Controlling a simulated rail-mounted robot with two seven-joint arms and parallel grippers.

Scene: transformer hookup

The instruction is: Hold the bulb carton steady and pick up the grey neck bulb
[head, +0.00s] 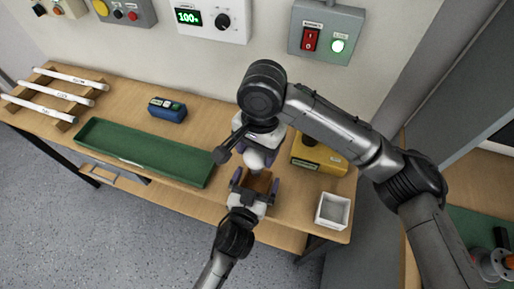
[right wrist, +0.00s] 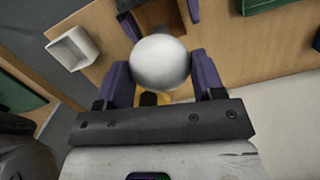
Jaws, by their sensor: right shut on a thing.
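My right gripper (head: 258,146) reaches down from above and is shut on a round whitish bulb (right wrist: 160,62), held between its purple fingers. The bulb also shows in the head view just above the open carton. Its neck is hidden, so the neck colour cannot be told. The brown bulb carton (head: 260,181) is on the front edge area of the bench. My left gripper (head: 256,186) comes from the front, with one purple finger at each side of the carton. Whether its fingers press on the carton cannot be told.
A white open box (head: 332,210) stands right of the carton. A yellow device (head: 320,153) is behind it, partly under my right arm. A long green tray (head: 143,152) and a blue device (head: 167,109) lie to the left. White tubes (head: 68,92) rest on a wooden rack.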

